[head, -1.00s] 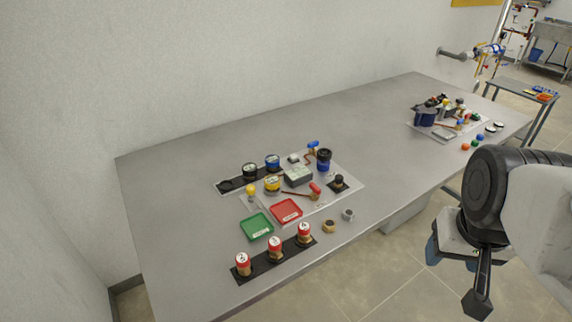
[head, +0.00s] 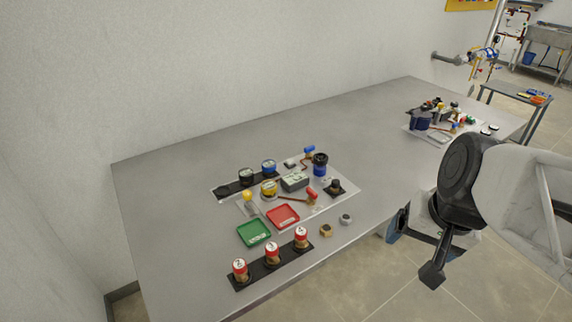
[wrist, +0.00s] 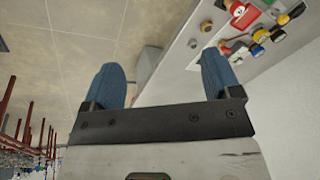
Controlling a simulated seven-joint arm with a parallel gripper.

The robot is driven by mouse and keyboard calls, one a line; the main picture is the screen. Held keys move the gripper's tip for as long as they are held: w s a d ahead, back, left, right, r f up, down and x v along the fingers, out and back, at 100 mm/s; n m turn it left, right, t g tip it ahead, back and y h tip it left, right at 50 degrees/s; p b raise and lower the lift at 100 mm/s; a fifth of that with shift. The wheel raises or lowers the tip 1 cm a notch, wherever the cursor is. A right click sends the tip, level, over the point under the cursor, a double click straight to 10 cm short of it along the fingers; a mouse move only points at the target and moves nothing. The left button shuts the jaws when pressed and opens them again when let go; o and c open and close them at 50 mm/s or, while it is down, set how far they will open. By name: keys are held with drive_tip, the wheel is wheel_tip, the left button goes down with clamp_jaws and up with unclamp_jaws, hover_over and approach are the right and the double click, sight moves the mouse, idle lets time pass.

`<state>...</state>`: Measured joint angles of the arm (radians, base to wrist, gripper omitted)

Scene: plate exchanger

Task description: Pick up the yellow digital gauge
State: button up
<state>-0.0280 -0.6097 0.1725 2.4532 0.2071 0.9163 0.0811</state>
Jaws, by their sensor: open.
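The yellow gauge (head: 269,188) is a small round yellow-bodied piece on the left light mat of the grey table, between a yellow ball-topped part (head: 247,198) and a grey box (head: 294,181). Its display is too small to read. My gripper (wrist: 163,75) is open and empty, its two blue fingers wide apart. In the head view it hangs off the table's front right edge, over the floor, well to the right of the gauge. Yellow pieces show small at the top right of the wrist view, but I cannot tell which is the gauge.
A green tray (head: 254,231), a red tray (head: 283,216) and a black strip with red-topped cylinders (head: 272,252) lie in front of the gauge. Blue and black gauges (head: 268,166) stand behind it. The table's middle (head: 375,150) is clear; more parts crowd its far right.

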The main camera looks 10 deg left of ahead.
drive_tip(key=w+a+f+m+y, duration=0.3)
drive_tip(key=w+a+m+y, duration=0.25)
drive_tip(key=w+a, duration=0.55)
drive_tip(key=m+t+y, duration=0.3)
drive_tip(key=m+y, duration=0.1)
drive_tip(key=m, duration=0.8)
hover_over(272, 187)
drive_tip(key=s+d, duration=0.8)
wheel_tip(272, 187, down, 9)
drive_tip(key=w+a+f+m, duration=0.1)
drive_tip(key=f+m, duration=0.1)
drive_tip(key=w+a+f+m+t, duration=0.1)
drive_tip(key=w+f+m, duration=0.1)
drive_tip(key=w+a+f+m+t, duration=0.1)
drive_tip(key=f+m, duration=0.1)
drive_tip(key=f, duration=0.1)
drive_tip(key=shift+w+a, duration=0.25)
drive_tip(key=shift+w, duration=0.15)
drive_tip(key=shift+h, duration=0.25)
drive_tip(key=shift+x, duration=1.3)
drive_tip(key=shift+x, duration=2.6)
